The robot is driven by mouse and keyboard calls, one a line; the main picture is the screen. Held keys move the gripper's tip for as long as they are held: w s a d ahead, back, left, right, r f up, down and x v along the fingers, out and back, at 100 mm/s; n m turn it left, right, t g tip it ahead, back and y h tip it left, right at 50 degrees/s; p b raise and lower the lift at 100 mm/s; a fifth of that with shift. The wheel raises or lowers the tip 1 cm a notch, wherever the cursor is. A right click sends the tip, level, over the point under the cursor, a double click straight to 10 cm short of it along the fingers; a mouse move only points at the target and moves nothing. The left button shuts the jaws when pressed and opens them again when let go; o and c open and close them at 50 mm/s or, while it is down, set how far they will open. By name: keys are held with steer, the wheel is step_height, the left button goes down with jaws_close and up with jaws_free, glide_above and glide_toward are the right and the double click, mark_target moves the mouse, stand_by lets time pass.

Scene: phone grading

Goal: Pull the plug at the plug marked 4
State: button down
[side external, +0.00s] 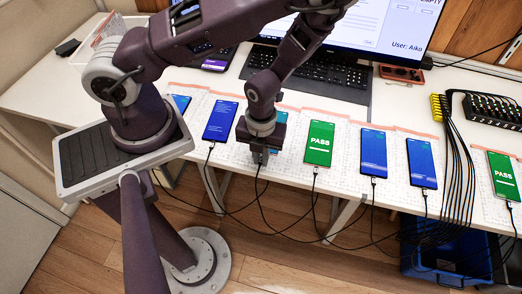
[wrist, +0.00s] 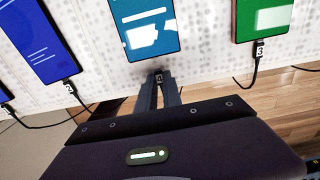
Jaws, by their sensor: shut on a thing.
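My gripper (wrist: 158,84) is shut on a dark cable plug (wrist: 159,76) just below the bottom edge of a light-blue-screened phone (wrist: 147,25). The mark on this plug is too small to read surely. I cannot tell whether its tip is still in the phone. In the side view my gripper (side external: 262,155) points down at the table's front edge and hides most of this phone (side external: 279,118). A plug marked 2 (wrist: 70,88) sits at the blue phone (wrist: 40,38) to the left. A plug marked 3 (wrist: 260,50) sits at the green phone (wrist: 262,18) to the right.
More phones lie in a row, including a green PASS phone (side external: 319,144) and blue ones (side external: 373,153) to the right. Cables hang below the table edge. A keyboard (side external: 335,72) and monitor (side external: 385,30) stand behind. A blue crate (side external: 440,262) is under the table.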

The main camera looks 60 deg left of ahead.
steer(key=shift+f, duration=0.15)
steer(key=c, duration=1.4)
jaws_free()
steer(key=shift+c, duration=0.2)
steer(key=shift+r, duration=3)
